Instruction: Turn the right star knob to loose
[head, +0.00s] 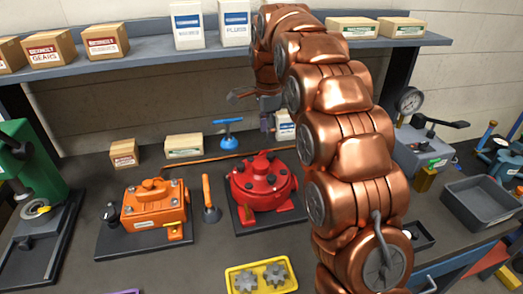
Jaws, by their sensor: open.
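A round red motor (262,184) sits on a dark plate at the centre of the bench, with small dark knobs (271,179) on its top. An orange motor (155,212) sits on another plate to its left, with a black knob (111,214) at its left end. I cannot tell which knob is the right star knob; none is clearly star-shaped at this size. My gripper (254,108) is open, above and behind the red motor, well apart from it. It is partly hidden by my copper arm, which also covers the bench right of the red motor.
A yellow tray (231,282) with grey gears lies in front. A blue-handled tool (228,134) and an orange-handled tool (208,194) stand near the motors. A green press (30,160) is left; a gauge unit (420,148) and grey bin (482,203) are right. A shelf (150,50) with boxes runs behind.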

